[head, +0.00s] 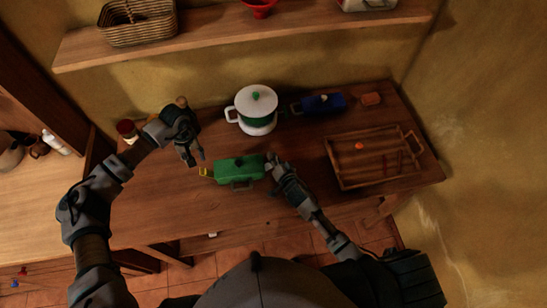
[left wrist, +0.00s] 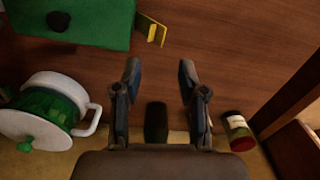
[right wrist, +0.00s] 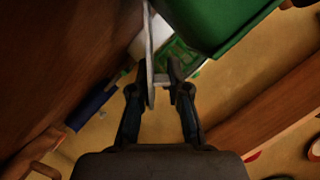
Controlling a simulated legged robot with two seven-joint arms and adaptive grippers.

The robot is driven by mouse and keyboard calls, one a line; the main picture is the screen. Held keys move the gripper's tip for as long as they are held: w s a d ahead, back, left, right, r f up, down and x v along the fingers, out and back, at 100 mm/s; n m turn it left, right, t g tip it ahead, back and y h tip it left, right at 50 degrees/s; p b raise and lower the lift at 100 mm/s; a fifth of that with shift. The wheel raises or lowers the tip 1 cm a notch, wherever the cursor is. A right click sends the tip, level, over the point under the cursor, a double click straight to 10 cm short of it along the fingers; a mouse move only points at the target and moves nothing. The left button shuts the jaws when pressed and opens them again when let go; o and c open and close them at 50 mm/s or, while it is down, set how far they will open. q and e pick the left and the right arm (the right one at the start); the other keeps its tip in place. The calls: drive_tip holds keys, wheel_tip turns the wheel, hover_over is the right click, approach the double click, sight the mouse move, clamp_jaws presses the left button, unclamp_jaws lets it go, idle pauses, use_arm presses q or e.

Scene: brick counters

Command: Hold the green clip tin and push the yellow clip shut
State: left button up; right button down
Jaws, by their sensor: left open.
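The green clip tin (head: 236,167) lies on the wooden counter, with a dark knob on top and a dark handle on its near side. Its yellow clip (head: 206,173) sticks out from the left end, and it also shows in the left wrist view (left wrist: 150,30). My left gripper (head: 194,160) is open and empty, above and left of the tin, apart from the clip. My right gripper (head: 273,162) is at the tin's right end. In the right wrist view its fingers (right wrist: 160,75) close around a thin grey piece beside the green tin (right wrist: 228,22); its attachment is partly hidden.
A white and green pot (head: 256,108) stands just behind the tin. A blue object (head: 322,104) and an orange block (head: 371,98) lie to its right. A wooden tray (head: 376,172) fills the counter's right part. A red-topped jar (head: 127,131) stands behind my left arm.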

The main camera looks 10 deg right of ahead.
use_arm(q)
drive_tip(key=shift+a+f+n, duration=0.15)
drive_tip(key=shift+a+n, duration=0.15)
drive_tip(key=shift+n, duration=0.1)
drive_tip(key=c, duration=0.7)
use_arm(e)
drive_tip(key=shift+f, duration=0.1)
use_arm(q)
drive_tip(key=shift+a+f+n, duration=0.15)
drive_tip(key=shift+a+n, duration=0.15)
drive_tip(key=shift+n, duration=0.3)
clamp_jaws()
drive_tip(key=shift+a+f+n, duration=0.2)
drive_tip(key=shift+f+n, duration=0.2)
drive_tip(key=shift+f, duration=1.05)
drive_tip(key=shift+a+f+n, duration=0.15)
drive_tip(key=shift+f+n, duration=0.25)
drive_tip(key=shift+f, duration=1.1)
drive_tip(key=shift+a+f+n, duration=0.2)
drive_tip(key=shift+f+n, duration=0.2)
drive_tip(key=shift+f, duration=1.05)
use_arm(e)
drive_tip(key=shift+s+f, duration=0.1)
